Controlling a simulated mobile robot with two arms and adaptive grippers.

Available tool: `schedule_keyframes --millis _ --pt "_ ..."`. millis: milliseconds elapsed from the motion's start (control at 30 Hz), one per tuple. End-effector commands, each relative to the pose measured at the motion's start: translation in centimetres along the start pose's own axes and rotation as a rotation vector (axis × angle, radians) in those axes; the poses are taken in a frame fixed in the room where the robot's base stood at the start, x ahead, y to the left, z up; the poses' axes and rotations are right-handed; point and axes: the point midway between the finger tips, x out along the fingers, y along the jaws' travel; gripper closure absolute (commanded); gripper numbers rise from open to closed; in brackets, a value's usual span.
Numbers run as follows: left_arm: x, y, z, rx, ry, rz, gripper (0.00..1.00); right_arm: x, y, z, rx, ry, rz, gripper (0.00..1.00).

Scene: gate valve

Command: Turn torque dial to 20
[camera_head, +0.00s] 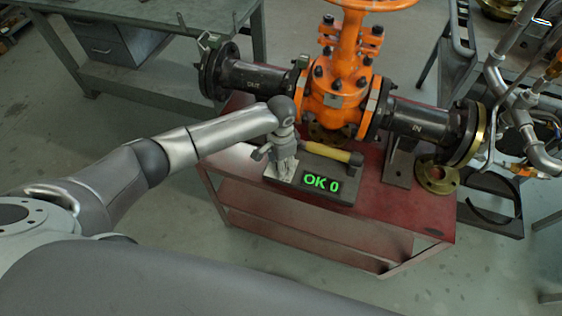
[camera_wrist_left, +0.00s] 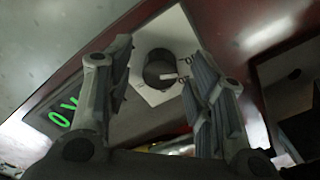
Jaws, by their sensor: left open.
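The torque dial (camera_wrist_left: 158,70) is a black round knob with a white pointer mark, set on a pale plate (camera_wrist_left: 183,32) in the left wrist view. In the head view my left gripper hides the dial. My left gripper (camera_head: 284,165) points down over the left end of the dark box. In the left wrist view my left gripper (camera_wrist_left: 161,55) is open, with a finger on each side of the dial; I cannot tell whether they touch it. A green display (camera_head: 320,184) on the box reads "OK 0". My right gripper is not in view.
A yellow-handled tool (camera_head: 330,152) lies behind the display. The box sits on a red cart (camera_head: 385,225). An orange gate valve (camera_head: 340,85) with black pipes stands behind it. A brass flange (camera_head: 437,178) lies to the right. The cart's front right top is mostly clear.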

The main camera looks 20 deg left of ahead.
Motion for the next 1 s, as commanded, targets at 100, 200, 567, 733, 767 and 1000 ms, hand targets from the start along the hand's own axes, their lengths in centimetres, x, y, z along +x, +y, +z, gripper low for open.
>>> schedule_keyframes --millis 100,200,567,733,767,1000 --pt "0.28 0.0 0.01 0.0 -0.001 0.0 0.5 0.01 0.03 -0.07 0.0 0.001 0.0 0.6" --pt "0.28 0.0 0.01 0.0 -0.001 0.0 0.5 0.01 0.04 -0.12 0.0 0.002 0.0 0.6" --pt "0.24 0.01 -0.01 0.0 0.0 0.0 0.85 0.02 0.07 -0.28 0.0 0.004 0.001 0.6" --pt "0.22 0.01 -0.01 0.001 0.0 0.0 0.97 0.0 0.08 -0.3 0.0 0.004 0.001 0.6" --pt "0.22 0.01 -0.01 0.002 0.0 0.0 0.97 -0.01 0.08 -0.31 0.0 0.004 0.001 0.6" --pt "0.11 0.0 -0.02 0.053 0.0 0.0 0.97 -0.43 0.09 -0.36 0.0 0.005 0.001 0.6"
